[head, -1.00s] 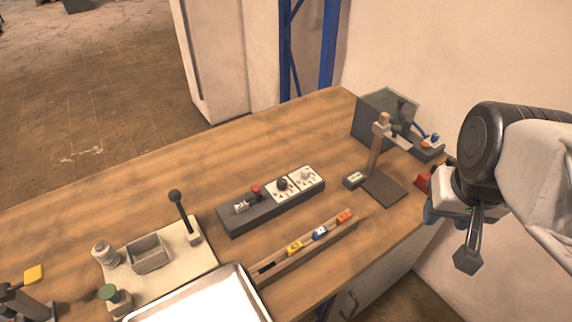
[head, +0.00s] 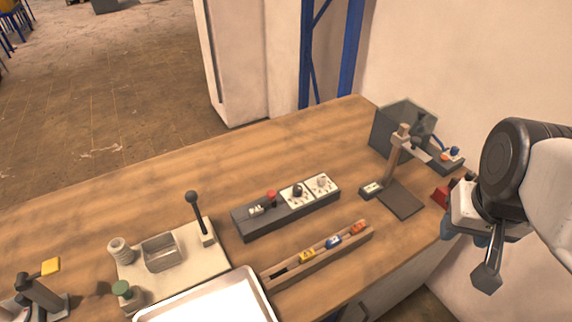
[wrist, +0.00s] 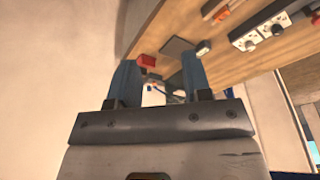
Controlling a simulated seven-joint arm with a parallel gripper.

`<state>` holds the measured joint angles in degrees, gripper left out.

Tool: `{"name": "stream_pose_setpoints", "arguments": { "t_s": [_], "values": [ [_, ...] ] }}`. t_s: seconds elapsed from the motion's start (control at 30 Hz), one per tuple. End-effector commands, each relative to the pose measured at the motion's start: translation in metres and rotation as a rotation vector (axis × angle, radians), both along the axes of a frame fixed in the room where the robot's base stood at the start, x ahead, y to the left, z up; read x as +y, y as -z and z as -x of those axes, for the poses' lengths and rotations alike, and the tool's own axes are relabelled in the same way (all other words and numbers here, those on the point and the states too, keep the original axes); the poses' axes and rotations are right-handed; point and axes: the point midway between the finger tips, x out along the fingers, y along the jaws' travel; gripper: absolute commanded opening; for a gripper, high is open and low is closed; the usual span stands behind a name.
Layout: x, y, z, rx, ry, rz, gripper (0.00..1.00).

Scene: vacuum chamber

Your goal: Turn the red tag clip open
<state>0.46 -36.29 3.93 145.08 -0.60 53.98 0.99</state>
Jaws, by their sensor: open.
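A dark red piece (head: 440,196) sits at the right end of the bench in the head view, partly hidden by my gripper (head: 463,236). In the wrist view a red block (wrist: 147,61) shows beyond the fingers, close to the left fingertip in the picture. I take it to be the red tag clip, but its shape and whether it is shut are too small to tell. My gripper (wrist: 160,66) is open, with nothing between its fingers. It hangs by the bench's right edge, apparently apart from the red block.
A stand with an upright post (head: 394,160) and a dark glass-sided box (head: 388,128) are near the red piece. A wooden rack (head: 290,281) holds yellow, blue and orange-red tags. A switch panel (head: 243,223) and metal tray (head: 262,297) lie left. The bench's back left is clear.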

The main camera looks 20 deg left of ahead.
Motion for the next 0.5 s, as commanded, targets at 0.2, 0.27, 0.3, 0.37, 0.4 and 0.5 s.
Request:
{"name": "stream_pose_setpoints", "arguments": {
  "t_s": [0.2,0.27,0.3,0.37,0.4,0.5],
  "values": [
    [0.004,0.0,-0.005,0.004,-0.018,0.001,0.52],
    [0.007,0.0,-0.009,0.007,-0.033,0.003,0.52],
    [0.01,0.0,-0.013,0.01,-0.047,0.004,0.52],
    [0.015,0.0,-0.019,0.018,-0.073,0.006,0.52],
    [0.019,0.0,-0.024,0.022,-0.093,0.007,0.52],
    [0.033,0.001,-0.039,0.035,-0.15,0.011,0.52]
  ]
}}
